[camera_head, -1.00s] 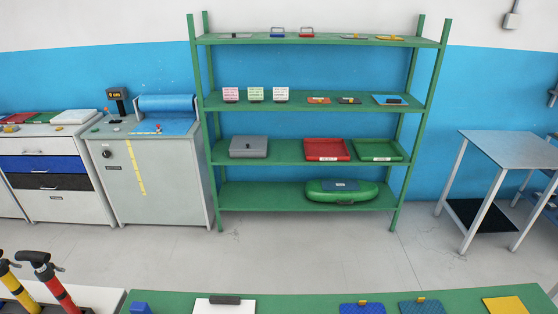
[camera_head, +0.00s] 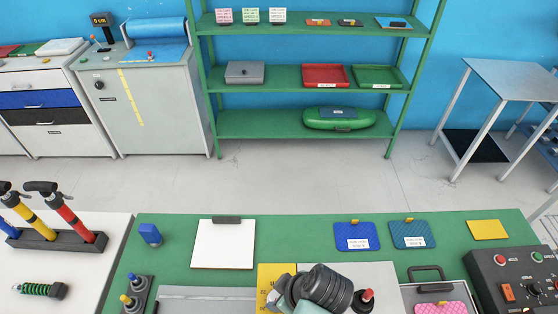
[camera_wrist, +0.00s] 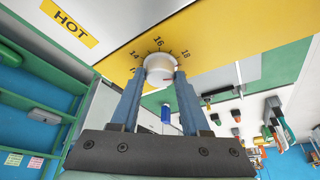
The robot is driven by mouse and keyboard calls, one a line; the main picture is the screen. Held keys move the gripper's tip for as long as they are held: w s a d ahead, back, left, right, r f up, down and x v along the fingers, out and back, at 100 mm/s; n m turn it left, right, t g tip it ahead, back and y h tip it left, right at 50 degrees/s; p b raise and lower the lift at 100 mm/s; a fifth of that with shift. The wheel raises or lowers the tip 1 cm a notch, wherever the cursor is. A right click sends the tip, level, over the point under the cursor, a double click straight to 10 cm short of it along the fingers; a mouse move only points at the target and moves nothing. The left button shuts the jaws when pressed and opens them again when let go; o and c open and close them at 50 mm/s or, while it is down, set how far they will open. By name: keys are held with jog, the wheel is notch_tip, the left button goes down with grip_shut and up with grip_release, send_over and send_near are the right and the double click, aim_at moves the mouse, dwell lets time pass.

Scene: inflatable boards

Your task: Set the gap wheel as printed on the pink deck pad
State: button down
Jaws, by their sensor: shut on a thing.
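The gap wheel (camera_wrist: 160,68) is a pale round knob on a yellow dial plate printed 14, 16 and 18 in the wrist view. My gripper (camera_wrist: 160,84) is shut on it, one blue-grey finger on each side. I cannot tell which number the wheel points to. In the head view the yellow plate (camera_head: 268,284) shows beside my dark wrist (camera_head: 325,290), which hides the wheel. A pink deck pad (camera_head: 440,308) lies at the bottom edge, right of my wrist, partly cut off; no print on it is readable.
A "HOT" label (camera_wrist: 70,22) shows near the wheel. On the green bench (camera_head: 300,230) lie a clipboard (camera_head: 223,243), two blue pads (camera_head: 357,236) with white labels, and a yellow sheet (camera_head: 488,230). A red knob (camera_head: 366,296) stands right of my wrist. A control box (camera_head: 520,280) is at right.

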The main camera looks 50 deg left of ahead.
jog(key=shift+w+a+n+g+h+b, duration=0.1)
jog(key=shift+n+g+h+b, duration=0.2)
jog(key=shift+n, duration=0.8)
jog(key=shift+w+n+g+h+b, duration=0.1)
jog(key=shift+n+g, duration=0.3)
jog(key=shift+n, duration=0.7)
jog(key=shift+c, duration=1.9)
grip_release()
jog(key=p+v, duration=0.7)
jog(key=v, duration=0.6)
jog(key=shift+p, duration=0.4)
jog(key=shift+w, duration=0.1)
